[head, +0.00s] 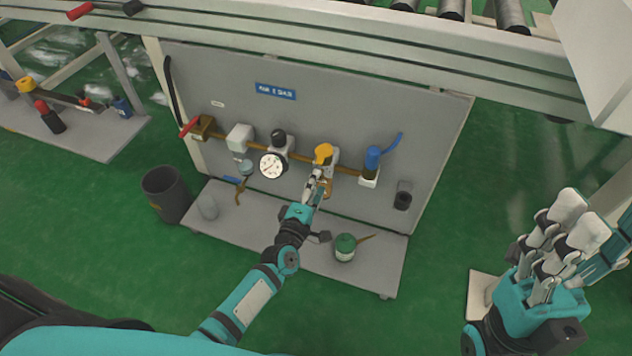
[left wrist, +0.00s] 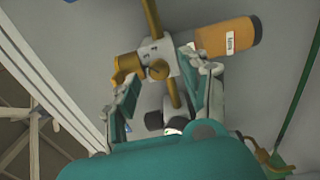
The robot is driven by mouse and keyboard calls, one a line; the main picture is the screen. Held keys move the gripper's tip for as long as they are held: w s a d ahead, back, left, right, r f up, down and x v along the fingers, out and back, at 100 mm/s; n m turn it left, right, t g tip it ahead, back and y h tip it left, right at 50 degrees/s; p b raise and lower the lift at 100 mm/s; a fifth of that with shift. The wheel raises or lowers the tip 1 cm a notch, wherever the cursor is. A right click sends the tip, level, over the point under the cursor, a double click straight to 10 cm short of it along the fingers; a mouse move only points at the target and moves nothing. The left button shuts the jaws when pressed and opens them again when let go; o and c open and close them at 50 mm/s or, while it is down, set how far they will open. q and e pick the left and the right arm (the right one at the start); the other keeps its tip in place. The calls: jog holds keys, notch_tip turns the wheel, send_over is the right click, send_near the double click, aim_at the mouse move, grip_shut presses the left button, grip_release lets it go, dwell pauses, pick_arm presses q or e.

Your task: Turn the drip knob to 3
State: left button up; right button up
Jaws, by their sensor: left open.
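An orange-yellow cap (head: 323,153) tops a grey unit on the brass pipe of the upright grey panel; I take it for the drip knob. In the left wrist view an orange cylinder (left wrist: 228,37) with a small white label lies beyond one finger, beside a grey block (left wrist: 156,60) with brass fittings. Its markings are too small to read. My left gripper (head: 318,183) is just below the cap; in the wrist view it (left wrist: 165,88) is open, with the block and pipe showing between and beyond its fingers. Contact cannot be told. My right gripper (head: 562,235) is raised at the right, away from the panel.
A pressure gauge (head: 272,165) is left of the cap and a blue valve (head: 372,158) right of it. A green-topped can (head: 345,247) stands on the panel's base shelf (head: 385,268). A dark bin (head: 166,194) stands at left. A conveyor frame (head: 330,45) runs behind.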

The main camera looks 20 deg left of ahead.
pick_arm(q)
jog(key=s, duration=1.1)
jog(key=shift+a, duration=0.2)
jog(key=shift+w, duration=0.1)
